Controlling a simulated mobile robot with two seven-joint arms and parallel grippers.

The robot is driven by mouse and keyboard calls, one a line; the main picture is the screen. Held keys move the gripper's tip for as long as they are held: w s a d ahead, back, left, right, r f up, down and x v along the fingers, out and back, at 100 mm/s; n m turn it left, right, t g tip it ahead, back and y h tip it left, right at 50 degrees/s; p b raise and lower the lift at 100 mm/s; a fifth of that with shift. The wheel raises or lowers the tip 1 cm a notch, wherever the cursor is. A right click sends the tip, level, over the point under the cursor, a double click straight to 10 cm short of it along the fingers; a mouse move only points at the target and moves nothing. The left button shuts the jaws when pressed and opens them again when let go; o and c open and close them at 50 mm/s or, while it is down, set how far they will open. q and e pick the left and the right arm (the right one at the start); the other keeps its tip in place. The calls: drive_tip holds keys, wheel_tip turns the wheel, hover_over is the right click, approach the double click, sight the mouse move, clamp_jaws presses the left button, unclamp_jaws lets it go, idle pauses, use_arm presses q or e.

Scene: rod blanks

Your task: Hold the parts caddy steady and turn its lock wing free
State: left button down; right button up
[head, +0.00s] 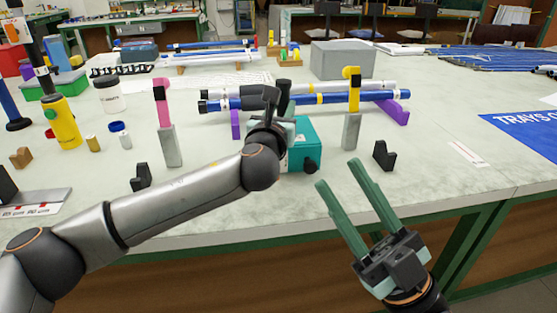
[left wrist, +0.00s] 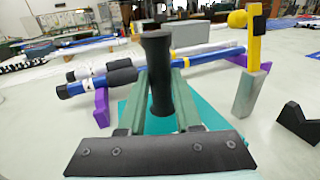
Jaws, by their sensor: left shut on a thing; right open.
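The teal parts caddy (head: 305,135) stands on the bench, partly hidden behind my left gripper. A dark knob (head: 310,166), which may be the lock wing, sits low on its near side; its exact shape is too small to tell. My left gripper (head: 272,118) is shut on the caddy's black upright handle (left wrist: 158,75). In the left wrist view the green fingers lie on either side of the handle, with the teal caddy (left wrist: 213,118) below. My right gripper (head: 337,174) is open and empty, in front of the caddy and to its right, near the bench's front edge.
Blue and white rods (head: 340,98) lie on purple supports behind the caddy. Grey posts with a pink top (head: 162,100) and a yellow top (head: 352,85) stand left and right. A black block (head: 384,155) sits at right. The bench front right is clear.

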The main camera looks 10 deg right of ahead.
drive_tip(key=w+d+r+n+t+h, duration=0.15)
drive_tip(key=w+n+h, duration=0.25)
drive_tip(key=w+h, duration=0.45)
drive_tip(key=w+r+n+g+h, duration=0.1)
drive_tip(key=w+r+n+h, duration=0.3)
drive_tip(key=w, duration=0.7)
drive_tip(key=s+f+n+g+h, duration=0.1)
drive_tip(key=f+h, duration=0.2)
drive_tip(key=s+f+n+g+h, duration=0.1)
drive_tip(key=f+n+h, duration=0.1)
drive_tip(key=f+h, duration=0.1)
drive_tip(key=s+f+n+g+h, duration=0.1)
drive_tip(key=s+f+n+h, duration=0.1)
drive_tip(key=f, duration=0.3)
drive_tip(key=shift+h, duration=0.55)
drive_tip(key=s+a+f+n+y, duration=0.3)
drive_tip(key=s+a+n, duration=0.45)
drive_tip(key=s, duration=0.25)
drive_tip(key=shift+n+y, duration=0.3)
drive_tip(key=shift+n, duration=0.25)
drive_tip(key=w, duration=1.1)
drive_tip(key=shift+w+d+f, duration=0.25)
drive_tip(key=shift+w+d, duration=0.1)
clamp_jaws()
